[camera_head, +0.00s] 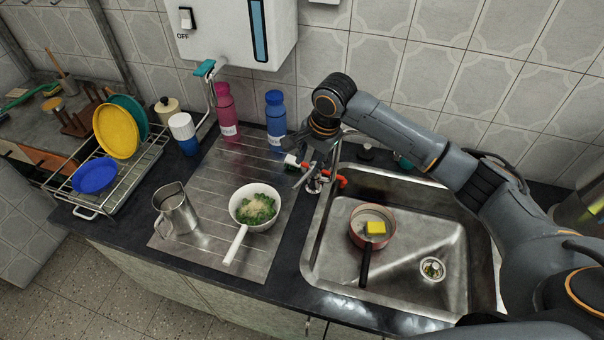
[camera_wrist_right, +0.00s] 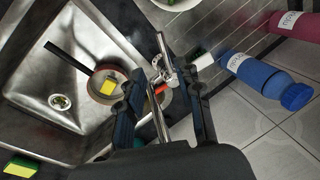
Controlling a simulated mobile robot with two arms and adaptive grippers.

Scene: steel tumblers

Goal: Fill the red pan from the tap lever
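The red pan (camera_head: 358,241) with a black handle stands in the steel sink, with a yellow block (camera_head: 376,228) in it. The pan also shows in the right wrist view (camera_wrist_right: 94,91). The tap (camera_head: 316,184) with red lever parts (camera_head: 342,181) rises at the sink's back left edge. My right gripper (camera_head: 306,165) is over the tap. In the right wrist view its two fingers (camera_wrist_right: 163,82) are spread, with the tap (camera_wrist_right: 166,62) showing between and beyond them. Contact with the lever cannot be told. No water stream is visible. My left gripper is out of view.
A white pan (camera_head: 256,218) with green food and a steel jug (camera_head: 174,210) stand on the drainboard left of the sink. Blue (camera_head: 275,116) and pink (camera_head: 226,108) bottles stand behind. A white heater (camera_head: 235,30) hangs above; a dish rack (camera_head: 125,180) is farther left.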

